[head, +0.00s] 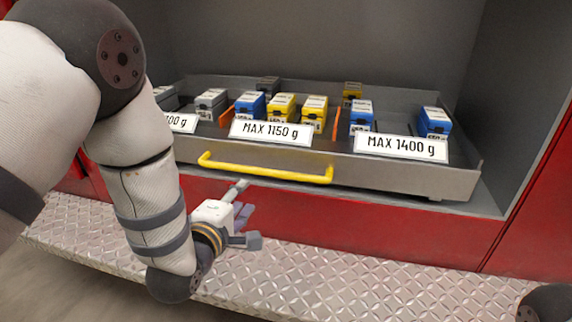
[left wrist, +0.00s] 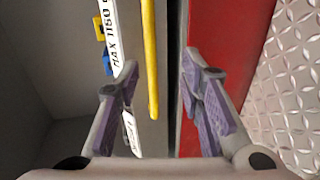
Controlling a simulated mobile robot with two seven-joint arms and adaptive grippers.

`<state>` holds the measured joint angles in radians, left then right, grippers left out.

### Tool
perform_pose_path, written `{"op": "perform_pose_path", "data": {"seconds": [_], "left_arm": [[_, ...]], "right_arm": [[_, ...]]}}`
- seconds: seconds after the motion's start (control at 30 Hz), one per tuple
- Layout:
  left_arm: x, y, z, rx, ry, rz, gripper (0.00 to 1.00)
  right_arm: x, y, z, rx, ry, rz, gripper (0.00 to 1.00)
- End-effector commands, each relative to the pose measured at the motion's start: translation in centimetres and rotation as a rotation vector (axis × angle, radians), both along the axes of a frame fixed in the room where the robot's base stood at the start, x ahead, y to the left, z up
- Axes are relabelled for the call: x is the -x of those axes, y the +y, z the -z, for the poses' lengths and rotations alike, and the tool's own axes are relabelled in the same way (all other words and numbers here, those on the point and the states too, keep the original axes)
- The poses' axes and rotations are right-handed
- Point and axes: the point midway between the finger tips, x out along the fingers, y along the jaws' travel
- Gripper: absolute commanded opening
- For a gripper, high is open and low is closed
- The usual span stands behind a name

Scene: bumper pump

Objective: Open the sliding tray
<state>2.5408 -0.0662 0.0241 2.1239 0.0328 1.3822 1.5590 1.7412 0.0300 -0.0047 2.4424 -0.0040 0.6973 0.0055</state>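The sliding tray (head: 400,176) is a shallow grey metal tray inside a dark recess, its front close to the recess's front edge. A long yellow bar handle (head: 265,171) runs along its front; it also shows in the left wrist view (left wrist: 151,60). My left gripper (head: 243,198) is just below and in front of the handle, apart from it in the head view. In the left wrist view, its purple-padded fingers (left wrist: 160,60) are spread, with the handle appearing between them, nearer the left finger. I cannot tell the depth gap. My right gripper is out of view.
Blue, yellow and grey boxes (head: 281,105) stand in the tray behind white weight labels (head: 270,132). A red panel (head: 400,232) lies below, then a diamond-plate step (head: 350,285). Grey recess walls (head: 515,100) flank the tray. The space before the handle is otherwise free.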

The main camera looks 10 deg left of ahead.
Motion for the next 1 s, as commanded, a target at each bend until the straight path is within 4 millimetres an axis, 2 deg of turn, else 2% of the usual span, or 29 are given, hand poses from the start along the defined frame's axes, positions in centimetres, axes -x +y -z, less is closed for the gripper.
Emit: {"op": "perform_pose_path", "data": {"seconds": [0.17,0.4,0.6,0.73,0.97,1.0], "left_arm": [[-1.6,-0.1,-0.6,0.028,-0.032,-0.004,0.35],[-7.4,-0.4,0.8,0.025,-0.028,-0.003,0.35],[-11.1,-0.5,1.6,0.026,-0.025,-0.004,0.35],[-12.1,-0.4,1.7,0.025,-0.025,-0.005,0.35],[-12.3,-0.4,1.6,0.026,-0.026,-0.005,0.35],[-12.3,-0.4,1.6,0.026,-0.026,-0.005,0.30]], "right_arm": [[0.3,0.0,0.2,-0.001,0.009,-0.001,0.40],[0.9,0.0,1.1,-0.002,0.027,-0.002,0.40],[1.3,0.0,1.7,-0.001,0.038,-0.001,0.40],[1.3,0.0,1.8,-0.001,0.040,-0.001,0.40],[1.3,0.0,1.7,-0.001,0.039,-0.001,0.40],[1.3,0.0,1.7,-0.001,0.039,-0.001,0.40]]}}
